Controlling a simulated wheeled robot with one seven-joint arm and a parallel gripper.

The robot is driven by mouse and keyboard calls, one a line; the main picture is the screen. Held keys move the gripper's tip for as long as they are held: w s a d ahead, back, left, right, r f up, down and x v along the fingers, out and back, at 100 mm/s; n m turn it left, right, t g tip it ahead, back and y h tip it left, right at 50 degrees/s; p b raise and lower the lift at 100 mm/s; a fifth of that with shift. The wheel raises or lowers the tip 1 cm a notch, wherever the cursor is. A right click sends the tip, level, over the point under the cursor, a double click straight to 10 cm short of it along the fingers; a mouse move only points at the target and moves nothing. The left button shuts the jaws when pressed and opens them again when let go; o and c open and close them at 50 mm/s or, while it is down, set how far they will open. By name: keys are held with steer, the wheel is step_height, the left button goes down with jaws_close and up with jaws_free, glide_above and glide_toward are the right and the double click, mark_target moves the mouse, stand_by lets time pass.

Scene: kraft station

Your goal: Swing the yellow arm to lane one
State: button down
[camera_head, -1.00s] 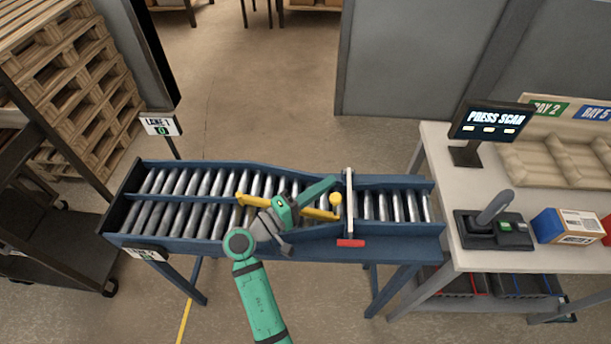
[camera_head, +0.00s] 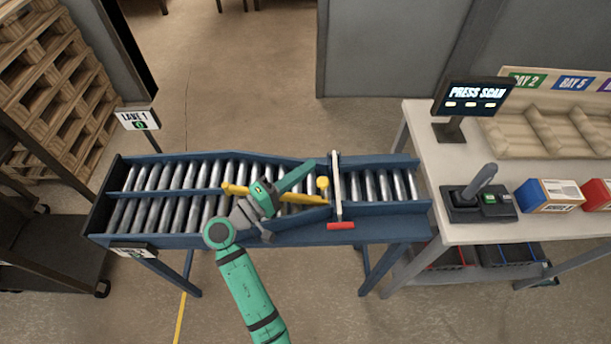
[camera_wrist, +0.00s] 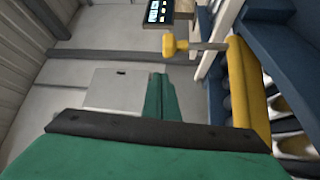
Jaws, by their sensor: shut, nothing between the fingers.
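The yellow arm (camera_head: 302,198) lies across the roller conveyor (camera_head: 185,176), running from mid-conveyor to a yellow knob (camera_head: 323,184) near the white gate bar. My wrist hides part of the arm. The Lane 1 sign (camera_head: 137,119) stands behind the conveyor's left end.
A white gate bar (camera_head: 337,185) with a red handle (camera_head: 341,226) crosses the conveyor to the right. A table (camera_head: 440,215) at the right holds a "PRESS SCAN" screen (camera_head: 476,95), a scanner stand (camera_head: 480,200) and boxes (camera_head: 548,196). Pallets stand at the left.

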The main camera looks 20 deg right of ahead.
steer(key=w+v, duration=0.1)
steer(key=v, duration=0.9)
steer(key=shift+w+a, duration=0.15)
steer(key=shift+a, duration=0.15)
steer(key=shift+w, duration=0.1)
